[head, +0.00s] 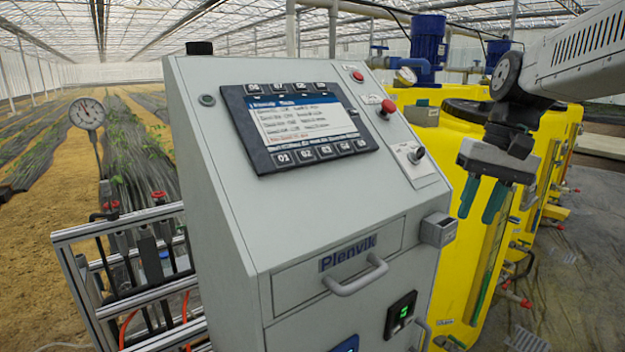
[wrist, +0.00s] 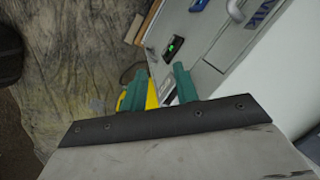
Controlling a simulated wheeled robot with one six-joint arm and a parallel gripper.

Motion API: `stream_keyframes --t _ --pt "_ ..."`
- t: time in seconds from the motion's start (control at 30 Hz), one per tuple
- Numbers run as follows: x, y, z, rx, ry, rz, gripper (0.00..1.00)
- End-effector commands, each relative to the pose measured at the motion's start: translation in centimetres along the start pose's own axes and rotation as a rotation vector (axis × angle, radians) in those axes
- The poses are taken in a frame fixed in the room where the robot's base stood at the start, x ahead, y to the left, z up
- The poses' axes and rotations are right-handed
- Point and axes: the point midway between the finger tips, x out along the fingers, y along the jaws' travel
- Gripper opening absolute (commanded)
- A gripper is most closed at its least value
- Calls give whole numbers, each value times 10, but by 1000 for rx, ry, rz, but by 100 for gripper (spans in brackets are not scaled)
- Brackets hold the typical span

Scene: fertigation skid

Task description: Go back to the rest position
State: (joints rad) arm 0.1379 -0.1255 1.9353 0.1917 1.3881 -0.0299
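My gripper (head: 481,200) hangs at the right of the head view, in front of the yellow tanks and to the right of the grey control cabinet. Its two green fingers point down and stand apart, with nothing between them. In the wrist view my gripper (wrist: 161,88) also shows its green fingers apart and empty. The grey control cabinet (head: 240,215) has a sloped panel with a screen (head: 298,122) and fills the middle of the head view. It also shows in the wrist view (wrist: 222,38) beyond the fingers.
Yellow tanks (head: 455,190) stand behind and right of the cabinet. A drawer handle (head: 356,277) and a small grey box (head: 438,230) stick out from the cabinet. A metal frame with pipes (head: 125,260) stands at left. Open floor (head: 585,270) lies at the right.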

Motion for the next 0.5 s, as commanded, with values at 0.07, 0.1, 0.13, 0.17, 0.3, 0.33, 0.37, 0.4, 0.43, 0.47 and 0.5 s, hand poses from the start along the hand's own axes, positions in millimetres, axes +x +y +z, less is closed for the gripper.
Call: stream_keyframes --t 0.07,0.1,0.13,0.17,0.3,0.33,0.37,0.4,0.43,0.47,0.5 --pt "18 6 45 -16 13 47 30" --pt "28 9 65 -25 19 68 30" --pt "35 12 79 -33 26 84 30" --pt "43 15 94 -40 31 99 30" --pt "76 29 155 -81 63 157 30" --pt "83 32 166 -90 69 167 30" --pt "88 34 176 -99 75 175 30" --pt "95 36 187 -111 83 183 30" --pt "99 38 194 -118 90 188 30" --pt "101 39 200 -125 97 191 30" --pt "104 40 207 -133 105 193 30"
